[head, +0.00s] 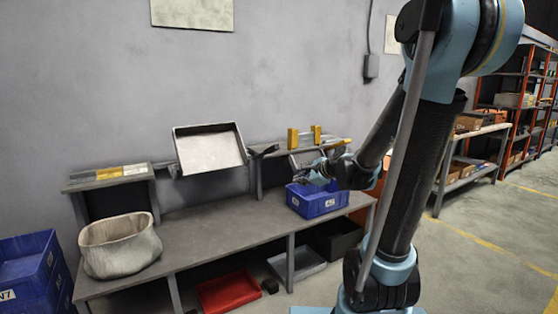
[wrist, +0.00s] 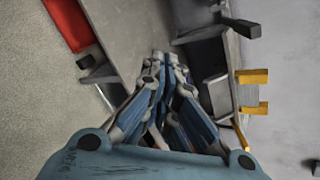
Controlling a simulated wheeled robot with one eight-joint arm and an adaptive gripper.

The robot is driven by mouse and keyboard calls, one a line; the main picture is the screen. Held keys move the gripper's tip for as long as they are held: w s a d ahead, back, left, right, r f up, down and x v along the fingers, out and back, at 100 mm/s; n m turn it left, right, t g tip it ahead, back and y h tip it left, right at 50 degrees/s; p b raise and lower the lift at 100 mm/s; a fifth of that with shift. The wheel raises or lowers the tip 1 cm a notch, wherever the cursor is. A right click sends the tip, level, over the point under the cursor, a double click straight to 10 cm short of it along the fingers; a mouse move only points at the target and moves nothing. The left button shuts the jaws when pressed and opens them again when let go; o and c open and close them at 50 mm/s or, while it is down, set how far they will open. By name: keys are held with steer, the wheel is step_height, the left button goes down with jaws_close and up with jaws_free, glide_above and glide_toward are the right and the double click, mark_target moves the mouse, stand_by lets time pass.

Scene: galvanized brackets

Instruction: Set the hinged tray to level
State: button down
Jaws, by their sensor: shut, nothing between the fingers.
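The hinged tray (head: 210,148) is a shallow pale metal tray with a dark rim, mounted above the bench by the wall. It is tilted, with its inside facing my head camera. A dark lever-like piece (head: 264,151) sticks out just right of it. A similar dark piece shows at the top of the wrist view (wrist: 240,27); I cannot tell how it joins the tray. My gripper (head: 298,164) is right of the tray and apart from it, above a blue bin. Its fingers are together and empty in the wrist view (wrist: 167,58).
The bench (head: 210,228) holds a beige fabric basket (head: 120,245) at left and the blue bin (head: 318,203) at right. A raised shelf with yellow brackets (head: 293,138) stands behind my gripper. A red tray (head: 228,290) lies below. The bench middle is clear.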

steer(key=w+a+m+t+y, duration=0.1)
steer(key=w+a+m+t, duration=0.2)
steer(key=w+m, duration=0.8)
steer(key=shift+w+a+r+m+t, duration=0.2)
steer(key=shift+w+r+m+t, duration=0.15)
steer(key=shift+r+t, duration=0.1)
steer(key=w+a+r, duration=0.1)
steer(key=w+a, duration=0.5)
steer(key=w, duration=0.3)
steer(key=shift+w+a+r, duration=0.2)
steer(key=shift+w+r, duration=0.05)
